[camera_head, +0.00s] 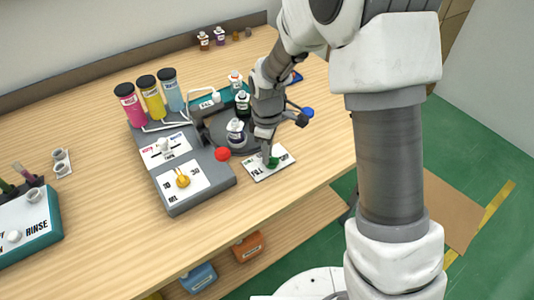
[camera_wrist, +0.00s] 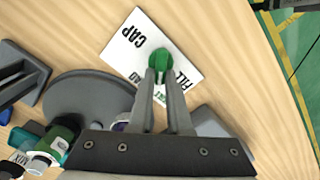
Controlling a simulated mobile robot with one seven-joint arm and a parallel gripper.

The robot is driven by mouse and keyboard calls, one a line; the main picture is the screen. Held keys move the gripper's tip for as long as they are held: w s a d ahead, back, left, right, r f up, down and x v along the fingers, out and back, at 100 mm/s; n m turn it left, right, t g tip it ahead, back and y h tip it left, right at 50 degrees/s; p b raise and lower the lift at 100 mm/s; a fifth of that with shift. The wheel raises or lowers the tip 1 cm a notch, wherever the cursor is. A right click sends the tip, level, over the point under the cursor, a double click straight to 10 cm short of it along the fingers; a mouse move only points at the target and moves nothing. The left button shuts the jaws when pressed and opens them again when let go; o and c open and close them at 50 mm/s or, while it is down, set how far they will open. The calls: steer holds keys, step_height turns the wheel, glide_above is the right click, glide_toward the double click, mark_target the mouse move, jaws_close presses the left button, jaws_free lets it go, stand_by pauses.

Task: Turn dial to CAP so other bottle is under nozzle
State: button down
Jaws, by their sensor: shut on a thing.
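The dial is a green knob (camera_wrist: 160,60) on a white card (camera_wrist: 190,50) marked CAP and FILL, with a third label partly hidden by my fingers. In the wrist view my gripper (camera_wrist: 160,76) is shut on the knob, one finger on each side. In the head view my gripper (camera_head: 267,154) comes down onto the card (camera_head: 262,174), and the knob (camera_head: 273,163) shows beside the fingertips. I cannot tell which label the knob points to. A grey round turntable (camera_wrist: 90,100) lies beside the card. A white-capped bottle (camera_head: 236,132) and a green bottle (camera_head: 242,104) stand by the machine.
The grey machine (camera_head: 205,198) has a red button (camera_head: 222,154), a yellow knob (camera_head: 182,180) and pink, yellow and blue cylinders behind. A rinse station (camera_head: 30,225) stands at far left. The table's front edge runs close to the card. Bare tabletop lies right of my gripper.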

steer(key=m, duration=0.3)
steer(key=shift+w+d+m, duration=0.1)
steer(key=shift+w+m, duration=0.1)
steer(key=shift+m, duration=0.2)
steer(key=m, duration=0.3)
steer(key=shift+w+d, duration=0.1)
steer(key=m, duration=0.4)
steer(key=shift+w+d, duration=0.1)
steer(key=shift+d, duration=0.05)
steer(key=m, duration=0.3)
steer(key=shift+d+m, duration=0.2)
steer(key=shift+m, duration=0.2)
steer(key=m, duration=0.2)
steer(key=m+p, duration=0.1)
steer(key=m, duration=0.3)
steer(key=shift+d+r+p, duration=0.1)
steer(key=shift+d+p, duration=0.2)
steer(key=m, duration=0.1)
steer(key=m+p, duration=0.1)
steer(key=m, duration=0.3)
steer(key=shift+s+d+p, duration=0.15)
steer(key=shift+s+p, duration=0.1)
steer(key=shift+p, duration=0.15)
steer(key=c, duration=0.9)
jaws_free()
